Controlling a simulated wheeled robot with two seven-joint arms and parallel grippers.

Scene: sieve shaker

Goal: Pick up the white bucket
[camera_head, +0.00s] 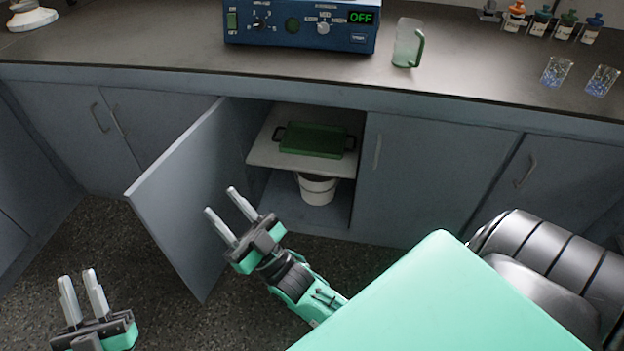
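The white bucket (318,190) stands on the floor of the open cabinet, under its inner shelf (262,153). The shelf hides the bucket's top edge in part. My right gripper (220,212) is open and empty in front of the cabinet, to the left of the bucket and apart from it, near the open door. My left gripper (80,287) is at the lower left, with its fingers a small gap apart and nothing between them. It is far from the bucket.
The open cabinet door (185,185) swings out to the left of the opening. A green tray (312,140) with dark handles lies on the inner shelf.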

